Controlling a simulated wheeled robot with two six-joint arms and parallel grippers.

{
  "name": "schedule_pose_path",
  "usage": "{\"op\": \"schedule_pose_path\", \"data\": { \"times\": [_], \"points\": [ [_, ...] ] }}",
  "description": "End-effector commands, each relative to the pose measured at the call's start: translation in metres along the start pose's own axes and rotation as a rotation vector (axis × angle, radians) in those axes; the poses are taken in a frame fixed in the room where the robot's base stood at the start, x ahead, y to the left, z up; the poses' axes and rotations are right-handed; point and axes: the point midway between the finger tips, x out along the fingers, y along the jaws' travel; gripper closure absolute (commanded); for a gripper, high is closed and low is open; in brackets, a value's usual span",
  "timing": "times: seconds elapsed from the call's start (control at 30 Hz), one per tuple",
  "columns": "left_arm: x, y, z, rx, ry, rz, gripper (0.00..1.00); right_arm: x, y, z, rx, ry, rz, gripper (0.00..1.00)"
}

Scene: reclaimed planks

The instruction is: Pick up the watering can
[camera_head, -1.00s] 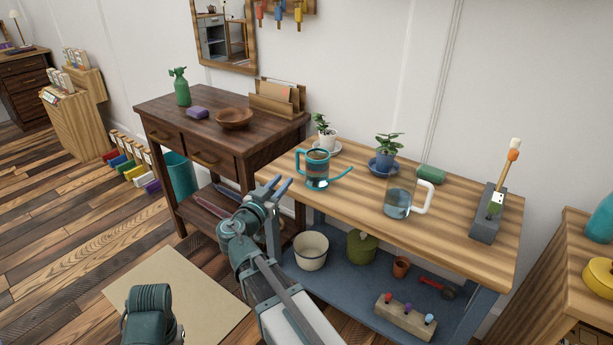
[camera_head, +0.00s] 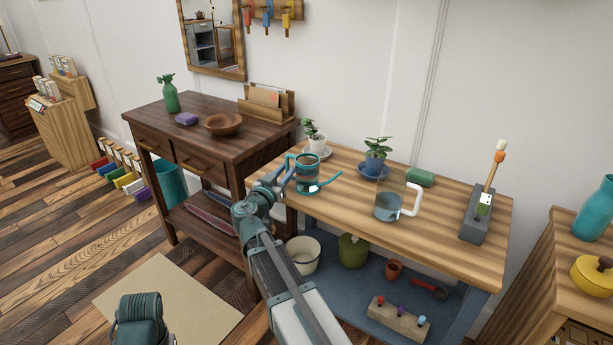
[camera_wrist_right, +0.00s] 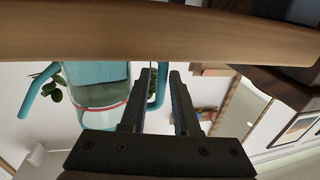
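The watering can (camera_head: 308,178) is a clear-sided can with teal trim, a spout pointing right and a handle on its left. It stands upright on the light wooden bench. It also shows at the left of the right wrist view (camera_wrist_right: 95,90), with a red band, its spout and its handle. My right gripper (camera_head: 277,177) is at the handle side of the can. In the right wrist view its fingers (camera_wrist_right: 163,72) are apart, and the teal handle appears between them; contact cannot be told. My left gripper is not in view.
On the bench (camera_head: 440,235), a clear jug (camera_head: 389,206) with a white handle stands right of the can. Behind are a potted plant (camera_head: 376,158) on a blue saucer and a white-potted plant (camera_head: 314,143). A dark wooden table (camera_head: 150,110) stands to the left.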

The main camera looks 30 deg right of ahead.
Motion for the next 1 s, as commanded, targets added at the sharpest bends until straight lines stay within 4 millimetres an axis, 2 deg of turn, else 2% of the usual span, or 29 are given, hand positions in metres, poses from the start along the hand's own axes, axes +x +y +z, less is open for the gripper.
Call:
{"op": "schedule_pose_path", "data": {
  "times": [0.3, 0.57, 0.73, 0.77, 1.0],
  "points": [
    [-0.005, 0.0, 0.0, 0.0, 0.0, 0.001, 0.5, 0.044, -0.003, -0.005, 0.0, 0.0, 0.004, 0.7],
    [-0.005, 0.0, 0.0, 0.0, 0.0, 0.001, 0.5, 0.048, -0.003, -0.005, 0.0, 0.0, 0.0, 0.7],
    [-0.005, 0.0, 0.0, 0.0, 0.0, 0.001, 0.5, 0.048, -0.003, -0.005, 0.0, 0.0, 0.001, 0.97],
    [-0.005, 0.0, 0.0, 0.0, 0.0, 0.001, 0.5, 0.048, -0.003, -0.005, 0.0, 0.0, 0.001, 1.0],
    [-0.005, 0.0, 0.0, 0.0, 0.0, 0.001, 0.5, 0.047, -0.003, -0.005, 0.0, 0.0, 0.001, 1.0]
  ]
}}
